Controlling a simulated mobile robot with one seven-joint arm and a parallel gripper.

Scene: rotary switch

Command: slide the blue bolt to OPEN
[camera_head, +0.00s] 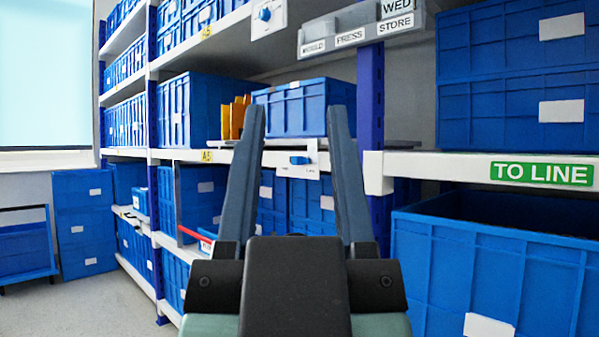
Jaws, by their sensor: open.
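A small blue bolt (300,160) sits on a white plate (298,172) fixed at the front of the middle shelf. It lies roughly level. The marks on the plate are too small to read, so I cannot tell which end is OPEN. My gripper (293,112) is in front of the shelf, with its two long blue-grey fingers wide apart and nothing between them. In the picture the bolt shows between the fingers. The gripper looks apart from it.
A second white plate with a blue knob (265,14) is on the shelf above. A blue bin (290,108) stands behind the bolt. A large open blue crate (490,260) is at right, below the TO LINE shelf edge (480,168). Grey floor (85,305) is clear at lower left.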

